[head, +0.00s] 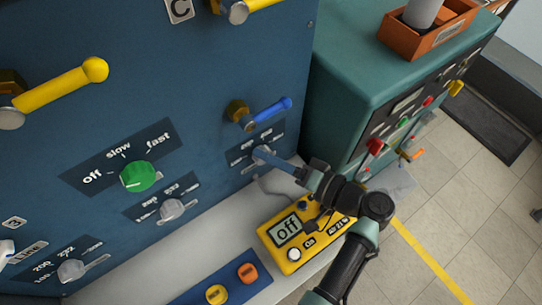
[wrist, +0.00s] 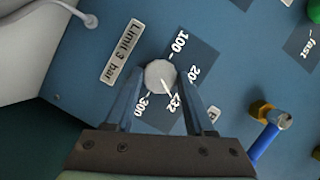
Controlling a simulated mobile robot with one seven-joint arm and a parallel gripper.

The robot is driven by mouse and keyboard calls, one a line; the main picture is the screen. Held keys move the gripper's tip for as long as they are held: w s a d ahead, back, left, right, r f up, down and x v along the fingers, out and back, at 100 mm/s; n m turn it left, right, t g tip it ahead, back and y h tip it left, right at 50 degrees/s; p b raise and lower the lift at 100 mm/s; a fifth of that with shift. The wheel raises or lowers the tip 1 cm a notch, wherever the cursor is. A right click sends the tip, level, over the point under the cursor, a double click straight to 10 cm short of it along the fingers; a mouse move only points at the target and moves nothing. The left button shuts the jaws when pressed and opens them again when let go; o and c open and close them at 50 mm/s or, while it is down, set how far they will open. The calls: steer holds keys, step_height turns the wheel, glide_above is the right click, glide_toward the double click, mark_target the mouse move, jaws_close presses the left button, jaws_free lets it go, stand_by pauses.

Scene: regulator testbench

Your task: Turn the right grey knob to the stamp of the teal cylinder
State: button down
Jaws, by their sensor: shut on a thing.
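The right grey knob (head: 264,154) is on the blue panel, below a blue lever. In the wrist view the round pale knob (wrist: 160,73) sits between the two fingers of my gripper (wrist: 161,84), which is shut on it. Its white pointer line is directed toward the lower right, near a mark that reads about 232. Marks 100 and 300 show on the dark scale plate (wrist: 188,62); another is partly hidden. In the head view my gripper (head: 278,161) reaches the knob from the right. I cannot make out a teal cylinder or its stamp.
A blue lever (head: 268,111) juts out above the knob. A yellow meter (head: 274,243) reading "off" stands on the ledge below. A green knob (head: 138,175) and another grey knob (head: 172,209) are left. An orange tray (head: 399,41) with a grey cylinder (head: 422,12) sits on a teal cabinet.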

steer(key=shift+c, duration=1.3)
jaws_free()
steer(key=b+v, duration=0.2)
steer(key=v, duration=1.1)
